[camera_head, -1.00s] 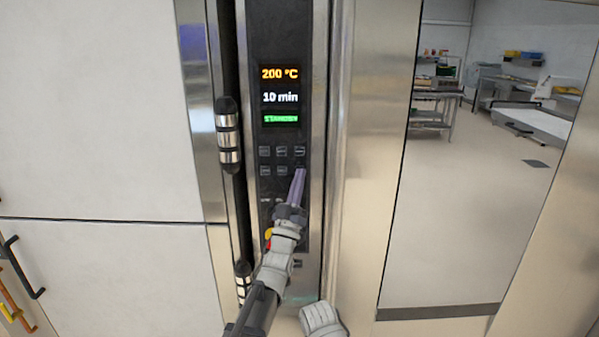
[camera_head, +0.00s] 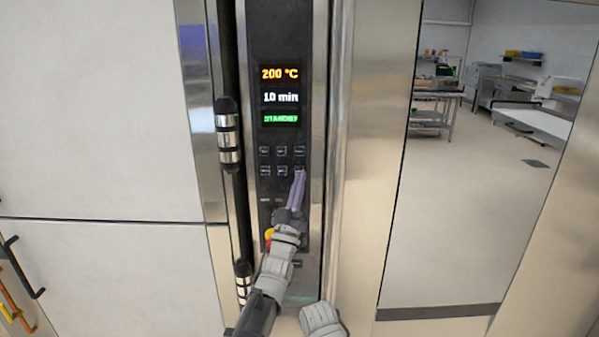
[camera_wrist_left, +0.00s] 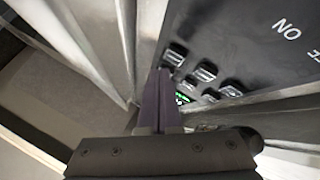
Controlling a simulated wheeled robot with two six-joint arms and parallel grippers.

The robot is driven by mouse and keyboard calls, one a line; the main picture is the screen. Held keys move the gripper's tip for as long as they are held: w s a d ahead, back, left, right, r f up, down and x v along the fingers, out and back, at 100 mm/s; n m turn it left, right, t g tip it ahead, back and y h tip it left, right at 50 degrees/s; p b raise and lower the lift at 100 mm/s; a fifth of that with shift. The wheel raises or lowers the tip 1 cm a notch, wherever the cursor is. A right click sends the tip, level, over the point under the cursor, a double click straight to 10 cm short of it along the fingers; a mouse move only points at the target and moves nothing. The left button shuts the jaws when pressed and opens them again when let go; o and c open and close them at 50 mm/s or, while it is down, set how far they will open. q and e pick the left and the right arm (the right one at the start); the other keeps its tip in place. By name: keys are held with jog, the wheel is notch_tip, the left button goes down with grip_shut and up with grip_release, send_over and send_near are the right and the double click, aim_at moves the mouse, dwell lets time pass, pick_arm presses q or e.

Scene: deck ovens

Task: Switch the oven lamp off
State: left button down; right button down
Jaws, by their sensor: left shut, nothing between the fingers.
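The oven's black control panel (camera_head: 287,40) stands upright in the head view. Its display (camera_head: 280,97) reads 200 °C, 10 min and a green STANDBY line. Below it are two rows of small dark buttons (camera_head: 281,151), whose labels are too small to read. My left gripper (camera_head: 299,177) is shut and empty, its fingertips at the right-hand button of the lower row. In the left wrist view the shut fingers (camera_wrist_left: 163,80) point at the buttons (camera_wrist_left: 205,71); I cannot tell whether they touch. My right gripper's fingers are not in view.
A vertical black and steel handle (camera_head: 228,135) stands left of the panel. A steel post (camera_head: 375,150) rises at its right. A doorway further right opens onto a kitchen with a work table (camera_head: 440,95) and clear floor.

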pick_arm(q)
jog(key=s, duration=0.4)
jog(key=shift+s, duration=0.3)
jog(key=c, duration=1.6)
grip_release()
